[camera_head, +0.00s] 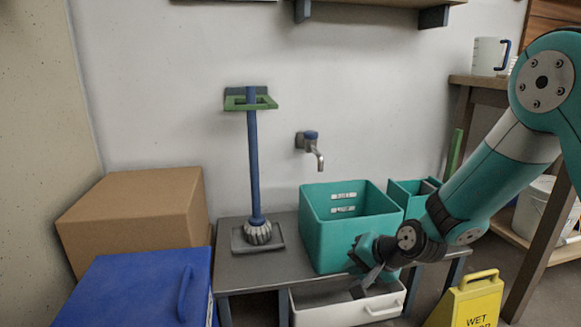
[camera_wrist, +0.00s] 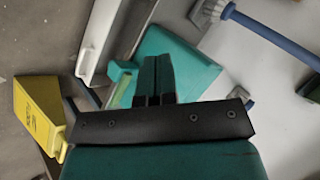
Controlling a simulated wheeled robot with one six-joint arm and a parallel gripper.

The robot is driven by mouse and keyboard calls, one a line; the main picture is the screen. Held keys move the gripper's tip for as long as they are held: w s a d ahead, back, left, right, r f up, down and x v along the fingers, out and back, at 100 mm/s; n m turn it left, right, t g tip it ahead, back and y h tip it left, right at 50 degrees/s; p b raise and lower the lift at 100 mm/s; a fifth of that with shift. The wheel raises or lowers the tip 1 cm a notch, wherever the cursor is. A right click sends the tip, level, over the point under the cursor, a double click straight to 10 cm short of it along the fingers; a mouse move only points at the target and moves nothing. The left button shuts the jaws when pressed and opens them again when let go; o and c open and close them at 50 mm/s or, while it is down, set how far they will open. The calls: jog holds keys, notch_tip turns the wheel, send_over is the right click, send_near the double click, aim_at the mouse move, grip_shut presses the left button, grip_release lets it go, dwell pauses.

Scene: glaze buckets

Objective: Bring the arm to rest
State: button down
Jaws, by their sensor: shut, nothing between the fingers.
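My arm reaches in from the right in the head view and bends down at the wrist. My gripper (camera_head: 362,286) hangs at the front edge of the grey bench, in front of the large teal crate (camera_head: 325,237) and over the white bin (camera_head: 335,312) below. In the wrist view my gripper's dark fingers (camera_wrist: 153,62) are together with nothing between them. The teal crate also shows there behind the fingers (camera_wrist: 195,65).
A yellow wet-floor sign (camera_head: 478,302) stands at the lower right. A blue-handled brush (camera_head: 253,165) stands upright on the bench. A cardboard box (camera_head: 135,215) and a blue chest (camera_head: 135,285) are at left. A wooden shelf (camera_head: 480,85) with a white jug (camera_head: 487,55) is at right.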

jog(key=s+a+r+n+g+p, duration=0.25)
jog(key=s+r+n, duration=0.35)
jog(key=s+r, duration=0.75)
jog(key=s+d+r+n+g+h+p, duration=0.1)
jog(key=s+d+r+n+g+p, duration=0.15)
jog(key=s+r, duration=0.4)
jog(key=s+d+r+n+g+h+p, duration=0.15)
jog(key=s+r+n, duration=0.25)
jog(key=s, duration=0.6)
notch_tip(320, 180, up, 36)
jog(key=p, duration=3.6)
jog(key=shift+w+a+y, duration=0.15)
jog(key=shift+a+y, duration=0.25)
jog(key=shift+y, duration=0.05)
